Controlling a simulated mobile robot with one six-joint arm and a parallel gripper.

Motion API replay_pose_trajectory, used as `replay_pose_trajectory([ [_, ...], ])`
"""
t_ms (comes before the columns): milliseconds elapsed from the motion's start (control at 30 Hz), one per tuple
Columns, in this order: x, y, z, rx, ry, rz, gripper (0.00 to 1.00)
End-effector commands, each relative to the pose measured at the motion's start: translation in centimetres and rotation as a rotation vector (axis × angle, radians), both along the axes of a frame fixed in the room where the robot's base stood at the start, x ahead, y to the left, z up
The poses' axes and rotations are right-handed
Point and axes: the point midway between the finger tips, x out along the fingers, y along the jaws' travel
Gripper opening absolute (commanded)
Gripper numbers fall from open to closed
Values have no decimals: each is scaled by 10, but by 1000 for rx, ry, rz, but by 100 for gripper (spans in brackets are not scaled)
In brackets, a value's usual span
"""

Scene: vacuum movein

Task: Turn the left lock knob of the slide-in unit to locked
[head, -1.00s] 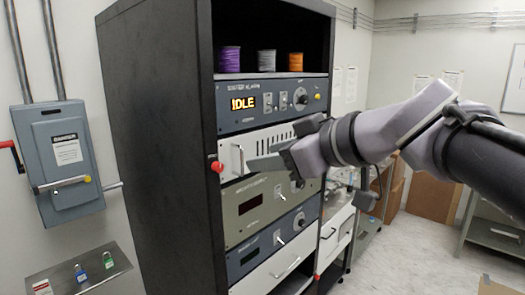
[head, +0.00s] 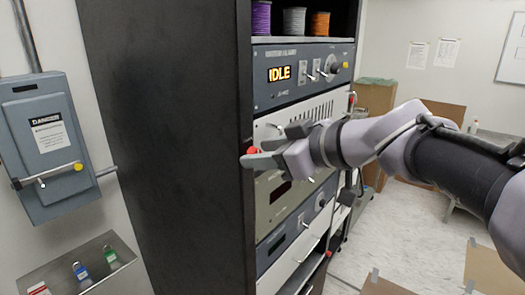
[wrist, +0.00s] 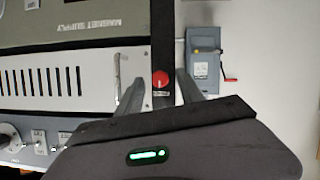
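The slide-in unit is a white panel (head: 270,128) with vent slots in the rack; its slotted face also shows in the wrist view (wrist: 17,82). The left lock knob (head: 253,150) is red and round, on the dark rack post at the unit's left edge. In the wrist view the red knob (wrist: 160,80) appears between my two spread fingers. My gripper (head: 268,147) is open, its fingers near the knob; the wrist view also shows it (wrist: 158,92). I cannot tell whether the fingers touch the knob. No lock marking is readable.
An instrument reading IDLE (head: 303,75) sits above the unit, with thread spools on the shelf over it. A grey switch box (head: 45,145) with a lever hangs on the left wall, above a tray of padlocks (head: 85,275). Floor at right is partly clear.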

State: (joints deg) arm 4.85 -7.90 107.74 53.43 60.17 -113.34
Motion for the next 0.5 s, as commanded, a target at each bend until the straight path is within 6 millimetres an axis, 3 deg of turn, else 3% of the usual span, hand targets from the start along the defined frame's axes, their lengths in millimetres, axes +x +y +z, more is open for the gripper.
replay_pose_trajectory([
  [33, 0, 0, 0, 0, 0, 0, 35],
  [200, 0, 0, 0, 0, 0, 0, 2],
  [500, 0, 0, 0, 9, 12, -1, 0],
])
